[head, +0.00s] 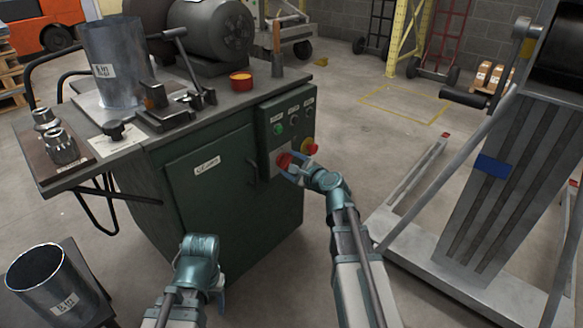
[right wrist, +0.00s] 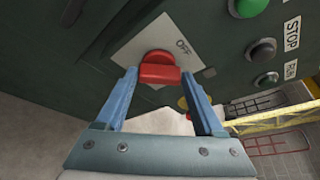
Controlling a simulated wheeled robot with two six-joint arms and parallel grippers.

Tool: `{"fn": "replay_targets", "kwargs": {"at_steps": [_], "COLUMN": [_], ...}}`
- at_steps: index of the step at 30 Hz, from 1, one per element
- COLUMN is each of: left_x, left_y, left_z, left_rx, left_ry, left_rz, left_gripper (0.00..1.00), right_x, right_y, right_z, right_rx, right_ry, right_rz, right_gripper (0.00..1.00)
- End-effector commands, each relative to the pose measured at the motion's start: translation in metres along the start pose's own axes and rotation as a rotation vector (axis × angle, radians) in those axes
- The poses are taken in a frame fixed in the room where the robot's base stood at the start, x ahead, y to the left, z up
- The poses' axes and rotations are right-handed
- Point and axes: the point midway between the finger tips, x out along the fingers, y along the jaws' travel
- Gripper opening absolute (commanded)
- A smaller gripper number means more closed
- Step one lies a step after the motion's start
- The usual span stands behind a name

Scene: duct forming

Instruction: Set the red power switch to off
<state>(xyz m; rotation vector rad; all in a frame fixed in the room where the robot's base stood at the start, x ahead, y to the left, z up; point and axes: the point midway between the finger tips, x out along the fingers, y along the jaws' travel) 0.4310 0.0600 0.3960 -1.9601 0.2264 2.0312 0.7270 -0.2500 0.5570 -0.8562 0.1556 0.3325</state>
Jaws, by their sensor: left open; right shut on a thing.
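The red power switch (head: 284,160) sits on a pale plate on the front of the green machine cabinet (head: 235,190). My left gripper (head: 220,298) hangs low in front of the cabinet, open and away from the switch.
A green button (head: 279,129) and other buttons are above the switch. A red and yellow button (head: 311,149) is close to its right. A metal duct (head: 112,60) stands on the bench, another (head: 50,285) at lower left. A tall grey frame (head: 490,180) stands right.

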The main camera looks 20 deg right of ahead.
Motion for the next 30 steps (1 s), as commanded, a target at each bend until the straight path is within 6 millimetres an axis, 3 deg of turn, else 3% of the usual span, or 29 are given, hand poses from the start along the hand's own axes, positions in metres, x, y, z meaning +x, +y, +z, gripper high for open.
{"fn": "replay_targets", "kwargs": {"at_steps": [15,30], "left_x": [0.044,0.067], "left_y": [0.004,0.007], "left_z": [-0.003,-0.004], "left_rx": [0.000,0.000], "left_ry": [0.003,0.004], "left_rz": [0.000,0.000], "left_gripper": [0.59,0.59], "right_x": [0.000,0.000], "right_y": [0.012,0.013], "right_z": [-0.003,-0.003], "right_rx": [-0.438,-0.692], "right_ry": [-0.001,-0.003], "right_rz": [-0.178,-0.283], "right_gripper": [0.14,0.14]}}
